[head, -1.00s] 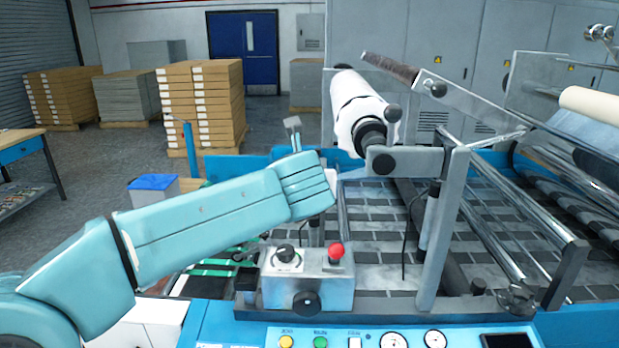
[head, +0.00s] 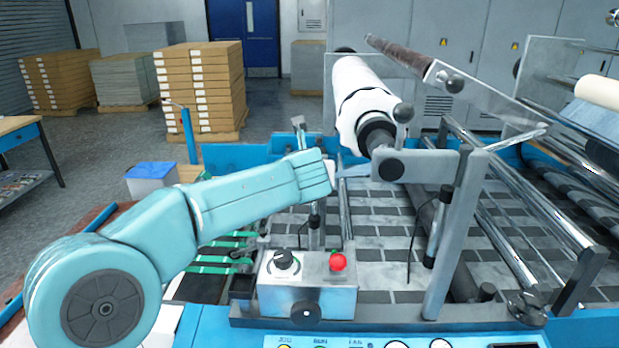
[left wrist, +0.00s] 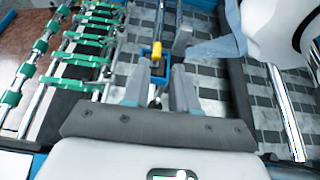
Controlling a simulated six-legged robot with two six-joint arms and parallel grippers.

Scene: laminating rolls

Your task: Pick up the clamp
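My right gripper is not in view.
A white roll (head: 362,100) on its shaft is just right of the wrist. A control box (head: 306,284) with a red button stands below. Steel rollers fill the right side. Green strips (left wrist: 82,60) lie left of the gripper. Cartons (head: 205,90) are stacked at the back.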

